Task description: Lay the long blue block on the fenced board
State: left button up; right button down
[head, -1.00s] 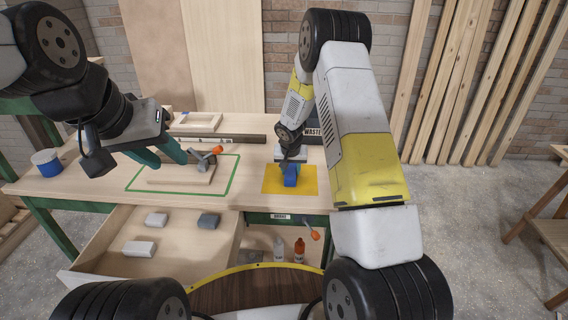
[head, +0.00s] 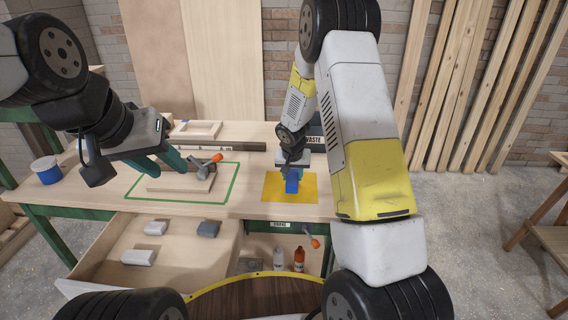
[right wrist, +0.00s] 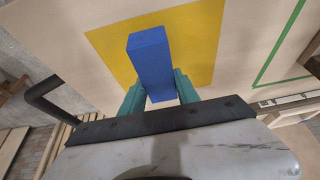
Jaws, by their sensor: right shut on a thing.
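The long blue block (head: 292,186) is at the yellow mat (head: 272,193) on the right of the bench. My right gripper (head: 293,172) reaches down over it. In the right wrist view the blue block (right wrist: 152,62) sits between the teal fingers of my right gripper (right wrist: 159,95), shut on it. Whether the block touches the mat is unclear. A flat wooden board (head: 170,187), seemingly the fenced board, lies inside a green outline; its fence is hard to make out. A grey tool with an orange end is on it. My left gripper (head: 160,163) is open and empty above its left side.
An open drawer (head: 100,262) below the bench holds several grey and white blocks. Bottles (head: 299,259) stand in another compartment. A small wooden frame (head: 196,129) and a long dark bar (head: 230,146) lie behind the board. A blue-white tub (head: 47,171) stands far left.

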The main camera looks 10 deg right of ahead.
jog(key=s, duration=0.7)
jog(key=s+r, duration=0.1)
jog(key=s, duration=0.3)
jog(key=shift+s, duration=0.2)
jog(key=s, duration=0.1)
jog(key=s+r+n, duration=0.1)
jog(key=s+d+n+y, duration=0.1)
jog(key=shift+s+d+r, duration=0.1)
jog(key=shift+r, duration=0.15)
